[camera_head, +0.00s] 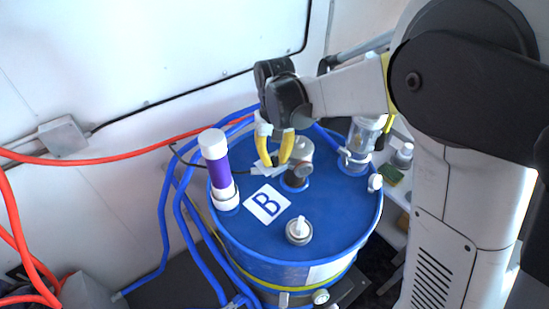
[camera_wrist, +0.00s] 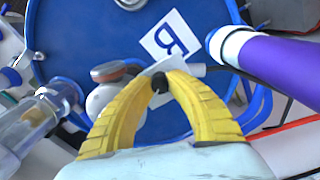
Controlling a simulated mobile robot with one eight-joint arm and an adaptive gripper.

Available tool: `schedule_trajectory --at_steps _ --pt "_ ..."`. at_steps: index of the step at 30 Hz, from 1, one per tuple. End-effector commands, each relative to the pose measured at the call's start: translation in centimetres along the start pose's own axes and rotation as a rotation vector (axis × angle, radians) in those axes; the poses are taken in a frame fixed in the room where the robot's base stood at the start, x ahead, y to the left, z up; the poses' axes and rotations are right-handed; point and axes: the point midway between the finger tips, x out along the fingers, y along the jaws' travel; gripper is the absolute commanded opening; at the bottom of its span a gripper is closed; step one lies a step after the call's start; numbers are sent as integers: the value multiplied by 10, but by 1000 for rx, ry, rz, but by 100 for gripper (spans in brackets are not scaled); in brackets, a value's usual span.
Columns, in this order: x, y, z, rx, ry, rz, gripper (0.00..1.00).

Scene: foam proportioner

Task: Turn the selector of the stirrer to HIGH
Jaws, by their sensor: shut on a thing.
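The blue drum marked B (camera_head: 335,215) carries a grey stirrer (camera_head: 300,152) with a dark round end on its top. A small white housing (camera_head: 262,171) sits beside the stirrer; it also shows in the wrist view (camera_wrist: 188,70). A small black selector knob (camera_wrist: 160,84) is on this housing. My gripper (camera_head: 275,162) reaches down from above, and its yellow fingertips (camera_wrist: 162,77) are closed on the black knob from both sides. The fingers hide part of the knob and housing. No HIGH marking is readable, and I cannot tell which way the knob points.
A purple and white tube (camera_head: 217,170) stands upright left of my gripper. A clear cylinder (camera_head: 362,140) stands at the right. A white fitting (camera_head: 298,231) and the B label (camera_head: 266,203) are in front. Blue hoses (camera_head: 165,225) and red hoses (camera_head: 90,160) run at the left.

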Motion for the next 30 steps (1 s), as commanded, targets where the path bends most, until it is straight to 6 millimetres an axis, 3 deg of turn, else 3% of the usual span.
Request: schedule_trajectory --at_steps 2,3,4,13,17,30 --pt "0 0 0 0 -1 0 0" --pt "0 0 0 0 -1 0 21" --pt "0 0 0 0 -1 0 30" --pt "0 0 0 -1 -1 0 31" --pt "-10 0 0 -1 0 0 31" --pt "-100 0 1 -1 -1 0 31"
